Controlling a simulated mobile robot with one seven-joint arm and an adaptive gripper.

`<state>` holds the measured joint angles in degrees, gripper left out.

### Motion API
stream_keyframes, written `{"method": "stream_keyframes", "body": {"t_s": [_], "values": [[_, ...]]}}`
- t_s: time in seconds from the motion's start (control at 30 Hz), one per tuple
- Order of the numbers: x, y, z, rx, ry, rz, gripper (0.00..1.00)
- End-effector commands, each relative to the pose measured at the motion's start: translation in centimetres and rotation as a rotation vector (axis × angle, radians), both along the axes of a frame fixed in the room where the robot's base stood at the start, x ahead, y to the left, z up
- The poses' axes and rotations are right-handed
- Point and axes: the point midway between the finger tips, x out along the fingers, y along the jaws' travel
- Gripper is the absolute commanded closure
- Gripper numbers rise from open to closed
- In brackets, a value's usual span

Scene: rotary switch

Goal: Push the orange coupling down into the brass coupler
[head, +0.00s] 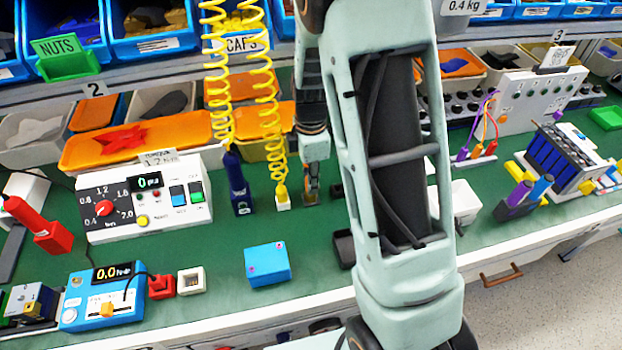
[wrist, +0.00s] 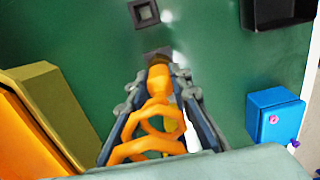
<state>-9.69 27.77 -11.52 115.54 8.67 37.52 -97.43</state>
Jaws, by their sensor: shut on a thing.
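The orange coupling (wrist: 158,82) is between the fingers of my gripper (wrist: 159,92) in the wrist view, with its orange coiled hose (wrist: 145,150) running back towards the camera. My gripper is shut on the coupling. Just beyond the coupling's tip is the brownish brass coupler (wrist: 158,60), mostly covered, at a dark square base on the green bench. The tip overlaps the coupler in this view; I cannot tell whether they touch or how deep it sits. In the head view my gripper (head: 311,190) points down low over the bench, partly behind my arm.
A dark blue tool (head: 238,185) stands further left. A blue box (head: 267,264) is nearer the front edge. A second square socket (wrist: 145,12) lies beyond the coupler.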

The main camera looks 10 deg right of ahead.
Motion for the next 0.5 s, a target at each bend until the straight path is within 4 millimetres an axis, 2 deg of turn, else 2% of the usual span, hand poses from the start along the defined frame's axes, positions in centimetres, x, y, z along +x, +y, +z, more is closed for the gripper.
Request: {"method": "stream_keyframes", "body": {"t_s": [0.5], "values": [[0.02,-0.03,-0.58,0.000,-0.001,-0.001,1.00]]}}
